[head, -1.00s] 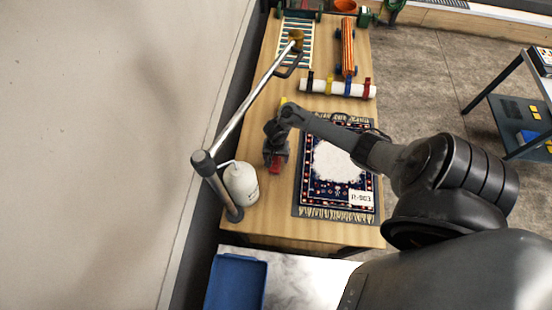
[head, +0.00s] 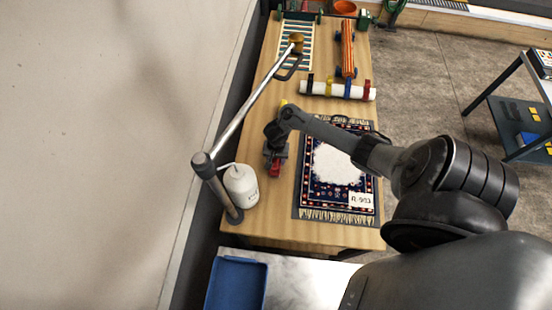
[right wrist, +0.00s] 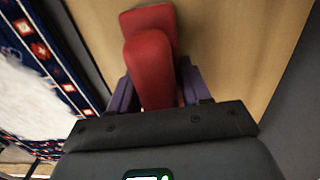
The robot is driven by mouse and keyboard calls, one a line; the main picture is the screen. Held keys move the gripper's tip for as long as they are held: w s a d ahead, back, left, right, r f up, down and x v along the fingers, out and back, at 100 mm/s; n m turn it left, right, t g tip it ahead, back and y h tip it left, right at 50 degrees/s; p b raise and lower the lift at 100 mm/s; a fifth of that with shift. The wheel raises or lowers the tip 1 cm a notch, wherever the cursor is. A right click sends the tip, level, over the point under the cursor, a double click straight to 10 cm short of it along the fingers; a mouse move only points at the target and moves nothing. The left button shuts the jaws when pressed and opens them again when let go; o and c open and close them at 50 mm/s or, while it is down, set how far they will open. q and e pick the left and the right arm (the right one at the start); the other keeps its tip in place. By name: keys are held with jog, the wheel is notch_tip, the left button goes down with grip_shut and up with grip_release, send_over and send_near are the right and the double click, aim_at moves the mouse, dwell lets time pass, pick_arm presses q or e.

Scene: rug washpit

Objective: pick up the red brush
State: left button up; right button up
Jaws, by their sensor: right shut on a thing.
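The red brush (right wrist: 150,70) is between the fingers of my right gripper (right wrist: 155,95), which is shut on it, in the right wrist view. In the head view the red brush (head: 275,171) shows as a small red patch at the lower end of my right gripper (head: 275,158), over the wooden table left of the rug. The gripper and wrist hide part of the brush. I cannot tell whether the brush touches the table. My left gripper is not in view.
A patterned rug (head: 312,200) with a white patch lies right of the gripper. A white bottle (head: 241,186) and a metal pole (head: 245,115) stand to the left. A rolled rug (head: 318,88) lies farther back. A blue tray (head: 237,282) is at the front.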

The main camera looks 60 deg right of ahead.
jog(key=r+p, duration=0.1)
jog(key=r, duration=0.1)
jog(key=r+p, duration=0.1)
jog(key=r, duration=0.1)
jog(key=shift+s+d+r, duration=0.1)
jog(key=shift+d+r, duration=0.05)
jog(key=shift+d, duration=0.05)
jog(key=s+d+r+p, duration=0.2)
jog(key=s+d+r, duration=0.4)
jog(key=s+d, duration=0.1)
jog(key=shift+s+d+r, duration=0.2)
jog(key=shift+s+d, duration=0.05)
jog(key=shift+s, duration=0.4)
jog(key=o, duration=0.5)
jog(key=shift+c, duration=1.4)
